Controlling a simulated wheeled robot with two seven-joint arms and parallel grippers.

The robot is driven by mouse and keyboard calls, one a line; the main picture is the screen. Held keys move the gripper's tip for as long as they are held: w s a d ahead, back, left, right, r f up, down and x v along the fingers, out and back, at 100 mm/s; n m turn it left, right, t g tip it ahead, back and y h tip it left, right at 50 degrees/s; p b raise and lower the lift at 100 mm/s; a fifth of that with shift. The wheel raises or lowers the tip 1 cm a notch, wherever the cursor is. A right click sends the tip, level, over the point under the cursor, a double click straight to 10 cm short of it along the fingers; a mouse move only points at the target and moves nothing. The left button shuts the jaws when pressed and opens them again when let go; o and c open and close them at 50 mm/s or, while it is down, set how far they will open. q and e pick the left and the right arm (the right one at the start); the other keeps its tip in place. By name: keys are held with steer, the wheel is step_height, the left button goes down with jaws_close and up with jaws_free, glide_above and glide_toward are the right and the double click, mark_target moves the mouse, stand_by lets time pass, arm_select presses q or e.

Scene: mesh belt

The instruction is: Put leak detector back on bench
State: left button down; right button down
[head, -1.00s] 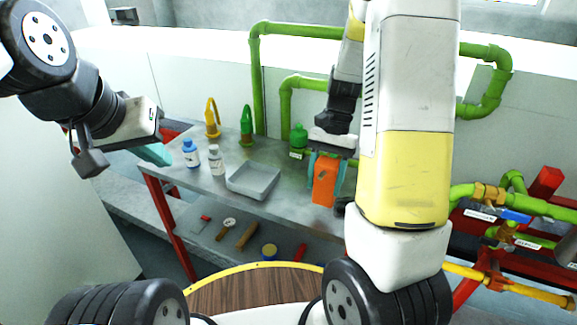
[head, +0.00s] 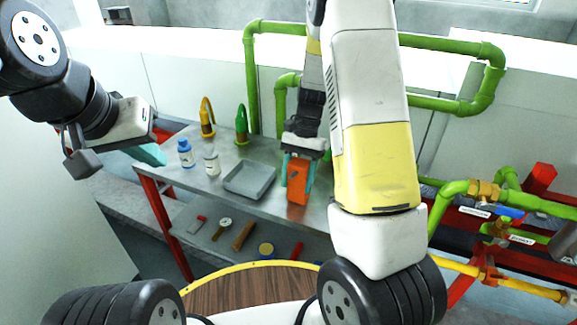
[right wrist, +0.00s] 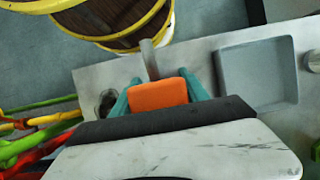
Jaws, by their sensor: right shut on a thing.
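The leak detector is an orange box (head: 298,190), upright between the teal fingers of my right gripper (head: 298,172), which is shut on it. It is over the front part of the grey metal bench (head: 225,200), just right of the grey tray. I cannot tell whether its base touches the bench top. The right wrist view shows the detector's orange top (right wrist: 158,95) between both teal fingers. My left gripper (head: 148,153) is at the left, away from the detector, and its teal finger is only partly visible, so its opening is unclear.
The grey tray (head: 262,192), a blue-capped bottle (head: 185,155), a white bottle (head: 211,164), and yellow (head: 207,120) and green (head: 241,128) hooked items stand on the bench. Several tools lie on the lower shelf. Green pipes (head: 250,90) run behind; pipework with valves (head: 510,215) is at right.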

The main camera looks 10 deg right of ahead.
mark_target(301, 160)
steer(key=c, duration=0.6)
jaws_free()
steer(key=shift+f, duration=0.1)
steer(key=v, duration=1.1)
steer(key=s+r+n+t, duration=0.3)
steer(key=s+r+t, duration=0.2)
steer(key=s+r, duration=0.45)
steer(key=shift+s+a+r+n+t, duration=0.35)
steer(key=shift+s+r+n+t, duration=0.35)
steer(key=shift+s, duration=1)
steer(key=shift+s+a+r+n+t, duration=0.45)
steer(key=shift+s+n+t, duration=0.4)
steer(key=shift+s, duration=0.8)
steer(key=shift+s+a+r+n+t, duration=0.3)
steer(key=shift+s+r+n+t, duration=0.5)
steer(key=shift+s, duration=0.9)
steer(key=shift+f, duration=0.25)
